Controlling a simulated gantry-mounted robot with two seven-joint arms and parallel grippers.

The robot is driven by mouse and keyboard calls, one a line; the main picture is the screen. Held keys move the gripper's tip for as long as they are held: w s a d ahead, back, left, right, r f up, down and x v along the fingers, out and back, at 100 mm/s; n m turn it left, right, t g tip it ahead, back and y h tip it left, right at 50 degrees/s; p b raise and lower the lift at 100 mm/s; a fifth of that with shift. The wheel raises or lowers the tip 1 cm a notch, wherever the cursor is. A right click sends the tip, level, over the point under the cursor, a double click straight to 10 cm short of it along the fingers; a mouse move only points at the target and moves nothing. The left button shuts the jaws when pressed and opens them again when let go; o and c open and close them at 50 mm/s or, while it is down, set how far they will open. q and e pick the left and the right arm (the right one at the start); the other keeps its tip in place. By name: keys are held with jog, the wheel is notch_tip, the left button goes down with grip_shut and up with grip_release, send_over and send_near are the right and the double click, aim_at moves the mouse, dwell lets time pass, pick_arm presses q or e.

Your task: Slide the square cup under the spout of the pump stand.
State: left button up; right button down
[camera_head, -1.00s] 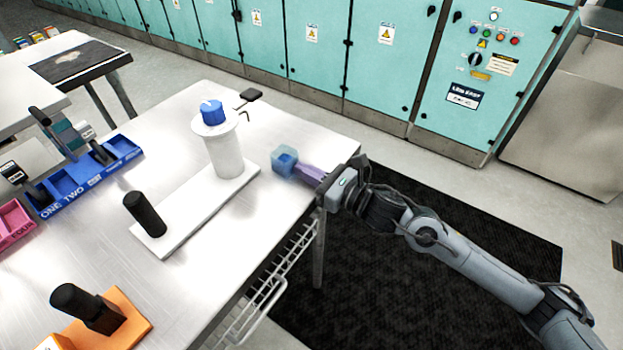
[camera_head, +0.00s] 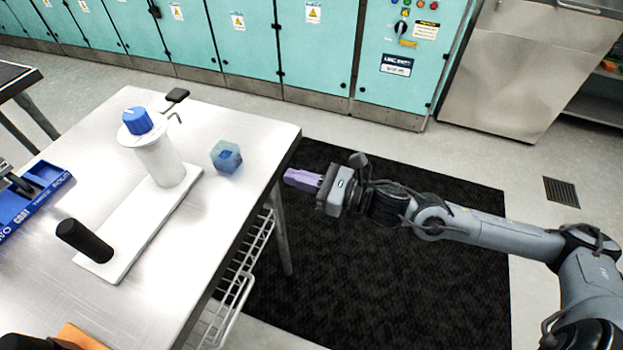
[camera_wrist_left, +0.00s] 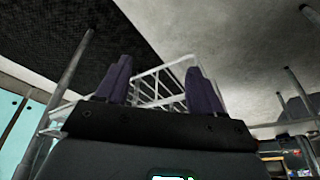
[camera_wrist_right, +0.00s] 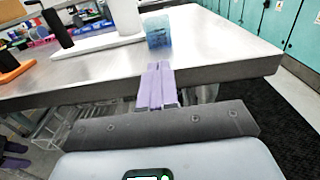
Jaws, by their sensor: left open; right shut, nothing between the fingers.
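The square cup (camera_head: 226,157), translucent blue, stands on the table to the right of the pump stand (camera_head: 159,160), apart from it. The stand has a white base, a white column and a blue knob; its small bent spout (camera_head: 175,117) is on the right near the top. The cup is not under the spout. My right gripper (camera_head: 286,176) is shut and empty, just off the table's right edge, apart from the cup. In the right wrist view the cup (camera_wrist_right: 158,38) is straight beyond the closed fingers. My left gripper (camera_wrist_left: 160,62) is open and empty, seen only in its wrist view.
A black upright handle (camera_head: 84,240) stands on the near end of the white base. A wire basket (camera_head: 240,270) hangs below the tabletop. The table (camera_head: 215,205) is bare around the cup.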

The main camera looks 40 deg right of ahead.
jog(key=shift+v, duration=1.35)
jog(key=p, duration=0.2)
send_near(236, 152)
jog(key=x, duration=0.5)
jog(key=shift+b+x, duration=0.35)
jog(key=shift+x, duration=0.5)
jog(key=shift+w, duration=0.1)
